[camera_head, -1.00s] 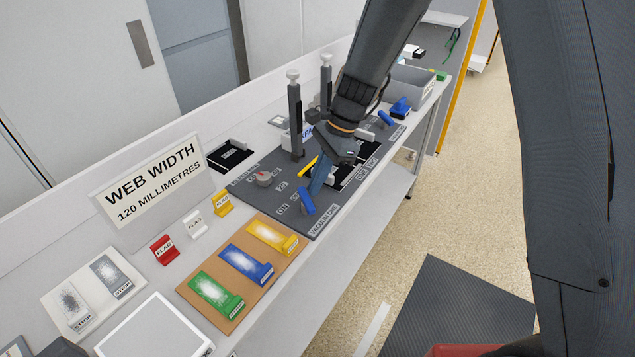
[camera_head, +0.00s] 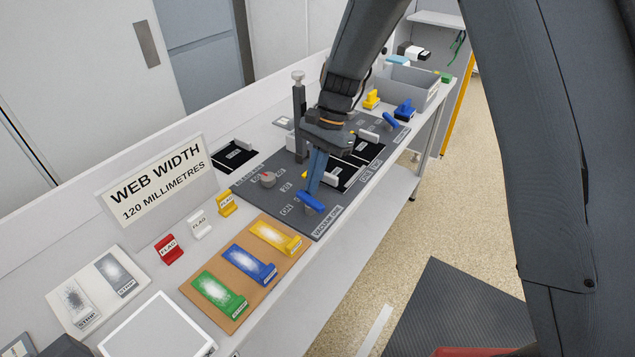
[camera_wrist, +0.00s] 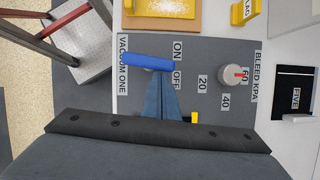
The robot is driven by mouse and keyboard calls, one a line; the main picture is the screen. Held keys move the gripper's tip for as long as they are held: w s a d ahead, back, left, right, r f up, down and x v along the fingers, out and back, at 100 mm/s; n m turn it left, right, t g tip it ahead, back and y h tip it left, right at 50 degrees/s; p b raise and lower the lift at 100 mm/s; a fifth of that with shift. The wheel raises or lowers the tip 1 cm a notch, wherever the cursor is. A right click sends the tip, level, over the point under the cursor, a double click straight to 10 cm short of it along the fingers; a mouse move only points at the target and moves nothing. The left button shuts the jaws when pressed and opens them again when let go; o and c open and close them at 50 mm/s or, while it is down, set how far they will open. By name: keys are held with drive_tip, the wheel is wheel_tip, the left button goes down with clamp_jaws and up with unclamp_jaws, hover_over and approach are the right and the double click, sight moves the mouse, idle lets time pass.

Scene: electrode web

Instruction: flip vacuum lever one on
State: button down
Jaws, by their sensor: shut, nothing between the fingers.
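Vacuum lever one is a blue bar (camera_head: 310,202) on the near end of the dark grey panel (camera_head: 290,228), beside its VACUUM ONE label. In the wrist view the lever (camera_wrist: 147,62) lies nearly crosswise, its right end close to the ON label (camera_wrist: 177,51) and OFF label (camera_wrist: 177,80). I cannot tell for sure which setting it is in. My gripper (camera_head: 312,191) is shut and empty, pointing down at the lever. In the wrist view its fingertips (camera_wrist: 162,76) are right at the lever's edge, seemingly touching it. The fingers hide part of the panel.
A bleed knob (camera_head: 267,179) and a dark post (camera_head: 299,115) stand on the panel. Another blue lever (camera_head: 390,120) is at the far end. A brown board (camera_head: 222,318) with coloured pieces lies in front. The WEB WIDTH sign (camera_head: 157,183) stands at left.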

sight(300, 190)
drive_tip(key=n, duration=0.2)
drive_tip(key=a+n+h, duration=0.1)
drive_tip(key=n, duration=0.1)
drive_tip(key=a+n+h, duration=0.1)
drive_tip(key=n, duration=0.1)
drive_tip(key=shift+s+a+g, duration=0.1)
drive_tip(key=shift+s+g, duration=0.1)
drive_tip(key=shift+g, duration=0.2)
drive_tip(key=shift+s+a+n+h, duration=0.2)
drive_tip(key=shift+n+h, duration=0.1)
drive_tip(key=shift+n, duration=0.4)
drive_tip(key=shift+a, duration=0.1)
drive_tip(key=shift+s+a, duration=0.1)
drive_tip(key=b+v, duration=0.2)
drive_tip(key=v, duration=0.6)
drive_tip(key=shift+b, duration=0.35)
drive_tip(key=shift+f, duration=0.1)
drive_tip(key=s+d+t, duration=0.2)
drive_tip(key=s+d, duration=0.2)
drive_tip(key=d, duration=1)
drive_tip(key=s+d+f+t, duration=0.3)
drive_tip(key=s+d, duration=1)
drive_tip(key=d, duration=0.1)
drive_tip(key=shift+d+t, duration=0.2)
drive_tip(key=shift+t, duration=0.1)
